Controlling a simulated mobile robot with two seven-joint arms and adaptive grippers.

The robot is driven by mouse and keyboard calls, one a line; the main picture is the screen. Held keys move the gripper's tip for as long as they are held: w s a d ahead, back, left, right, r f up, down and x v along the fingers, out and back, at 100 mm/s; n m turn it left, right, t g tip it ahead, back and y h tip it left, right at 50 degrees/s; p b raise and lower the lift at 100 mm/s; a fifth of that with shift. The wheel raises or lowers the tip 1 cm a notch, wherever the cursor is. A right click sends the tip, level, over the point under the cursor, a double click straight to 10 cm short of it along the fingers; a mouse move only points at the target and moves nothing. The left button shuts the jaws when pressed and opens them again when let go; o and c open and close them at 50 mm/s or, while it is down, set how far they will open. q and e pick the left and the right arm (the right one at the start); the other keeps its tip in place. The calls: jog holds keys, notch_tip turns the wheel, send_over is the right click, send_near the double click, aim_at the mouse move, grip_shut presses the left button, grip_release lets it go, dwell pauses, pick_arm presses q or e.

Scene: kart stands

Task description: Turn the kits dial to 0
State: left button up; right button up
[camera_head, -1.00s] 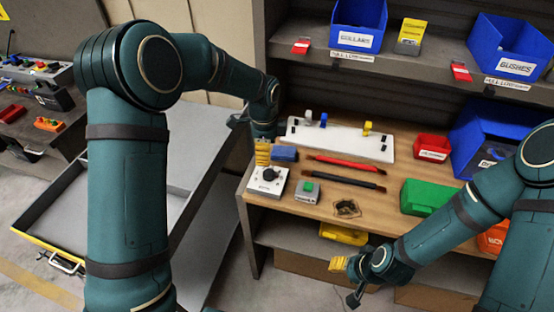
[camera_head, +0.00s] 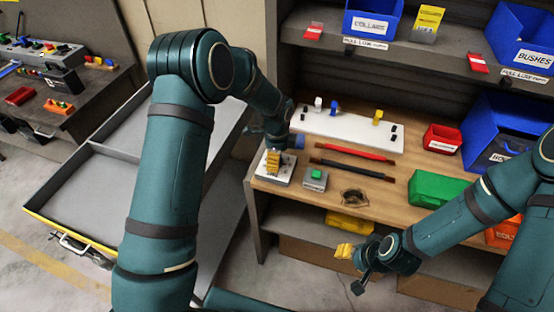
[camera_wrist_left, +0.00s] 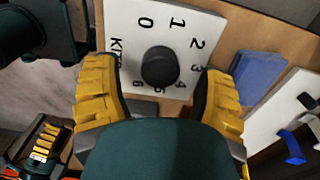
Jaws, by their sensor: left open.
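The kits dial is a round black knob (camera_wrist_left: 160,67) on a white plate (camera_wrist_left: 178,24) marked with KITS and numbers including 0, 1, 2 and 3. I cannot tell which number the knob points to. In the head view the plate (camera_head: 284,174) sits at the left front of the workbench. My left gripper (camera_head: 273,162) is over the plate and hides the knob there. In the left wrist view its yellow fingers (camera_wrist_left: 160,88) are open, one on each side of the knob, with gaps between. My right gripper (camera_head: 344,251) hangs before the bench, its opening unclear.
A grey box with a green button (camera_head: 315,178) stands right of the plate. A blue block (camera_wrist_left: 257,77) lies close by. Red and black rods (camera_head: 356,150) and a white board (camera_head: 345,130) lie farther back. A green bin (camera_head: 436,188) is to the right.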

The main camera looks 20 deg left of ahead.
pick_arm(q)
jog(key=shift+f, duration=0.65)
grip_shut()
